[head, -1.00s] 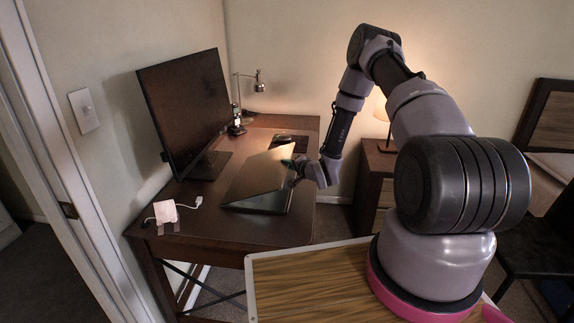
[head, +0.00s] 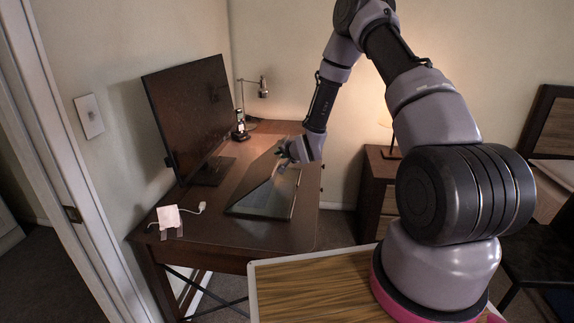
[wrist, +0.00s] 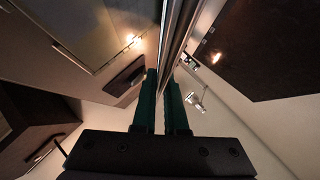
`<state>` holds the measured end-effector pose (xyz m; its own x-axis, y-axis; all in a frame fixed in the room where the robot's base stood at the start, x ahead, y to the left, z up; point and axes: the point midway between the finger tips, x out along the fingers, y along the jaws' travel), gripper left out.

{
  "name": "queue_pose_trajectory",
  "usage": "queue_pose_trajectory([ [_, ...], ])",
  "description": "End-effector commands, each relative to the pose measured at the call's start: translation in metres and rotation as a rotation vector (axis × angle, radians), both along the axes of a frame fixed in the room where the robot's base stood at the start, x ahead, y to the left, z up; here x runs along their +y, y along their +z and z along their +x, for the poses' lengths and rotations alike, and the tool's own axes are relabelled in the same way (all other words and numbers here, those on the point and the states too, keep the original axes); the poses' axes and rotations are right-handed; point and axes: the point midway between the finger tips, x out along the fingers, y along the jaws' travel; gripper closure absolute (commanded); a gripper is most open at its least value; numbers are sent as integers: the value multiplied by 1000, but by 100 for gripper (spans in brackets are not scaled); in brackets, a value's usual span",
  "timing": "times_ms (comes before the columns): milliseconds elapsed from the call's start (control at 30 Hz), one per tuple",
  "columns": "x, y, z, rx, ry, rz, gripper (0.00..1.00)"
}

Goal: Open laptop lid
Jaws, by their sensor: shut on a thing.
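The dark laptop (head: 268,203) lies on the desk with its lid (head: 258,174) raised steeply from the base, seen nearly edge-on in the head view. My gripper (head: 284,153) is at the lid's upper edge. In the wrist view, the teal fingers of my gripper (wrist: 162,78) are shut on the lid, whose thin edge (wrist: 179,30) runs up between them. The laptop base shows in the head view. The exact contact is partly hidden.
A monitor (head: 190,112) stands on the desk (head: 225,232) left of the laptop. A lamp (head: 262,88) stands behind it. A white charger (head: 168,216) with a cable lies at the desk's front left. A nightstand (head: 376,185) is beyond the right side.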

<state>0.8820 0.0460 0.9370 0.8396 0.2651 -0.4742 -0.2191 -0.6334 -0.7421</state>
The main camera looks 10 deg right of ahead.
Motion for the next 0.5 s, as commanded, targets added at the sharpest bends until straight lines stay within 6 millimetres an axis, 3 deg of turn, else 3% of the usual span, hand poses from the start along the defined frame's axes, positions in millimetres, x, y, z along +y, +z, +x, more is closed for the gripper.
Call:
queue_pose_trajectory([
  [133, 25, 23, 6, 35, 7, -113, 100],
  [500, 63, 50, 19, 108, 8, -322, 100],
])
